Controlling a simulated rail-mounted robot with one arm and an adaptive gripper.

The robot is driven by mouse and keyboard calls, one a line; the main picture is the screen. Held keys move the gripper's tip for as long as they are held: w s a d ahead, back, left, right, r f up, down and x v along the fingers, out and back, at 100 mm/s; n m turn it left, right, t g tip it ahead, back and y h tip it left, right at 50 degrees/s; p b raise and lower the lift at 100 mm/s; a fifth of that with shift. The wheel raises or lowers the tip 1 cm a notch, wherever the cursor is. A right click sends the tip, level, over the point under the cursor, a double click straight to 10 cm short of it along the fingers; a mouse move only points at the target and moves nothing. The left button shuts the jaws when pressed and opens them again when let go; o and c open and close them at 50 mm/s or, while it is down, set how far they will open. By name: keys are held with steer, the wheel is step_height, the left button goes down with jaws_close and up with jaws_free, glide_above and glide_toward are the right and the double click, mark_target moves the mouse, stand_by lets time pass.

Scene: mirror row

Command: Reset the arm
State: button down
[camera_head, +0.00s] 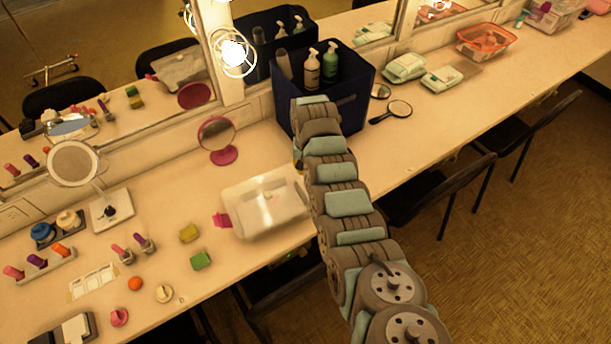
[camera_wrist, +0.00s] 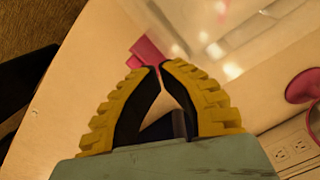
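My gripper (camera_wrist: 158,68) shows in the wrist view as two yellow ribbed fingers with black inner pads.
The clear box (camera_head: 265,207) lies left of my arm. The navy bin (camera_head: 350,95) holds bottles. Chairs (camera_head: 440,185) line the counter's front edge.

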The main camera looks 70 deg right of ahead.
steer(key=shift+r, duration=0.6)
steer(key=shift+w, duration=0.1)
